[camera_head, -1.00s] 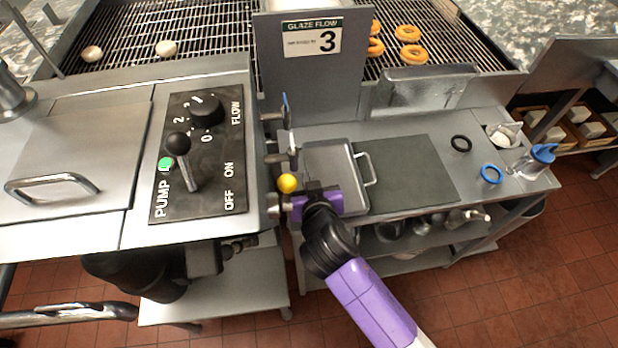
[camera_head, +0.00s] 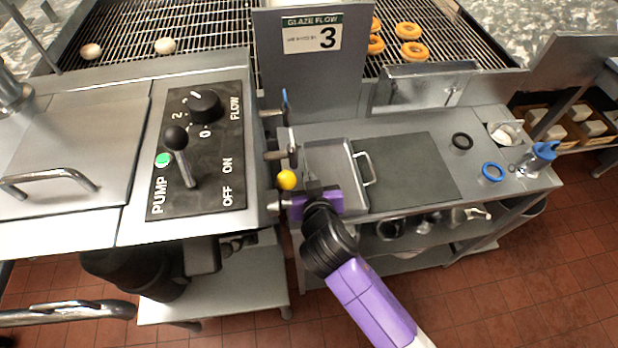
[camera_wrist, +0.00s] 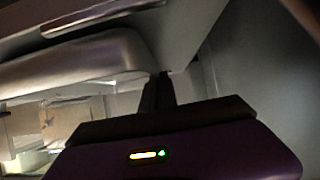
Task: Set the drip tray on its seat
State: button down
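The drip tray appears to be the shallow grey metal tray (camera_head: 326,158) with a bar handle (camera_head: 363,169) on its right side. It lies on the steel counter, left of a dark mat. My gripper (camera_head: 310,190) is at the tray's near left corner, beside a yellow ball knob (camera_head: 286,180). Its fingertips are hidden there by the purple wrist. In the dark wrist view the fingers (camera_wrist: 158,92) stand close together with nothing clearly between them. A pale rounded metal edge (camera_wrist: 80,60) lies to their left. Whether they touch the tray cannot be told. I cannot identify the seat.
A pump panel (camera_head: 198,150) with a lever and dial stands left. A numbered upright plate (camera_head: 311,75) rises behind. The dark mat (camera_head: 415,170) is clear. A black ring (camera_head: 462,141), blue ring (camera_head: 493,171) and blue-topped container (camera_head: 540,155) occupy the counter's right.

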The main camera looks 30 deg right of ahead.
jog(key=c, duration=1.6)
grip_release()
jog(key=shift+f, duration=0.1)
jog(key=shift+s, duration=0.1)
jog(key=v, duration=0.7)
jog(key=shift+s+a+r+b, duration=0.15)
jog(key=shift+s+r+b, duration=0.1)
jog(key=shift+b, duration=0.1)
